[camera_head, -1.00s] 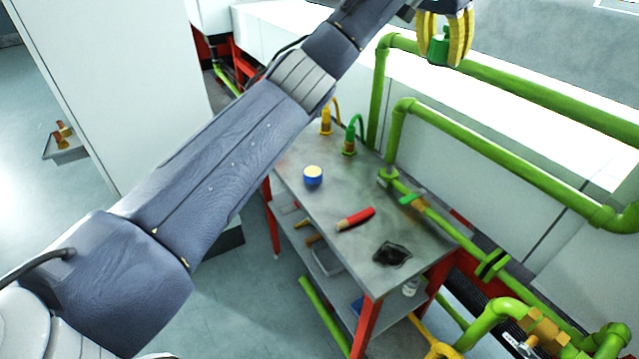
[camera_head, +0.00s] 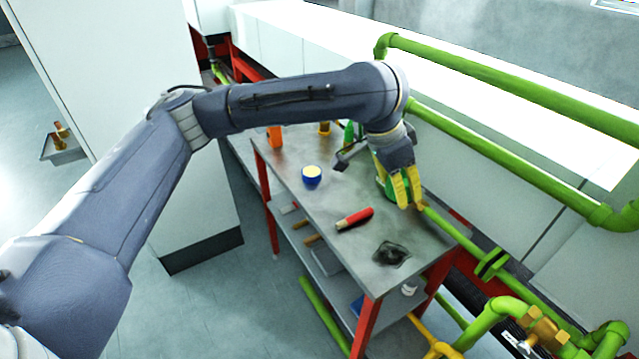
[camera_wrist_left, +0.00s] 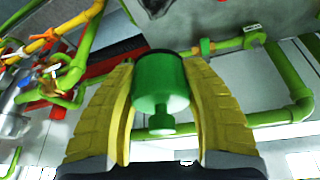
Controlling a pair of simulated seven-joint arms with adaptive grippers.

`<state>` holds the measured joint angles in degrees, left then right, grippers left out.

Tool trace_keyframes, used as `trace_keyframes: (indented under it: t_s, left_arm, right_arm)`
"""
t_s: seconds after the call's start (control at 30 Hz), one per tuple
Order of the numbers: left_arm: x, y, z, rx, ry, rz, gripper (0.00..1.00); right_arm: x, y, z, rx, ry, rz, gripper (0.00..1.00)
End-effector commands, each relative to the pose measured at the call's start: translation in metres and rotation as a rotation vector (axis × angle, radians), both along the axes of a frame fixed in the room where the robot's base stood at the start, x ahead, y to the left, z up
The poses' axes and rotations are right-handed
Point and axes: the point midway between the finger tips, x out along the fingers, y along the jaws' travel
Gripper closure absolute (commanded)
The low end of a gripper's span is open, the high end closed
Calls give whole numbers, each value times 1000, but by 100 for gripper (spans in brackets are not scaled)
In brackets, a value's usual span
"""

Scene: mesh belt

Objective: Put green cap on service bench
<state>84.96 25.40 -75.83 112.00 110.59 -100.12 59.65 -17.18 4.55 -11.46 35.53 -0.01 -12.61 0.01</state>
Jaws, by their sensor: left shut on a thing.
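The green cap (camera_wrist_left: 158,82) is a short cylinder with a narrower stem, held between the yellow fingers of my left gripper (camera_wrist_left: 160,110) in the left wrist view. In the head view, my left gripper (camera_head: 407,188) is shut on it over the far right edge of the grey-topped service bench (camera_head: 322,208). A bit of the green cap (camera_head: 381,186) shows beside the fingers. I cannot tell how high it is above the bench. My right gripper is not in view.
Green pipes (camera_head: 500,152) run along the right side.

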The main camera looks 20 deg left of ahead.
Motion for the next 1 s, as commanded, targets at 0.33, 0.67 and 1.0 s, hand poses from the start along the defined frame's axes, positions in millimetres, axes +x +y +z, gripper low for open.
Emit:
trace_keyframes:
  t_s: [0.33,0.67,1.0]
  left_arm:
    - [-20,8,-36,-1,3,-9,84]
    - [-20,8,-102,-1,5,-8,84]
    - [-19,8,-162,0,3,-7,84]
  right_arm:
    - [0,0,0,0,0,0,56]
    - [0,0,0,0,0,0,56]
    - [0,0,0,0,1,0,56]
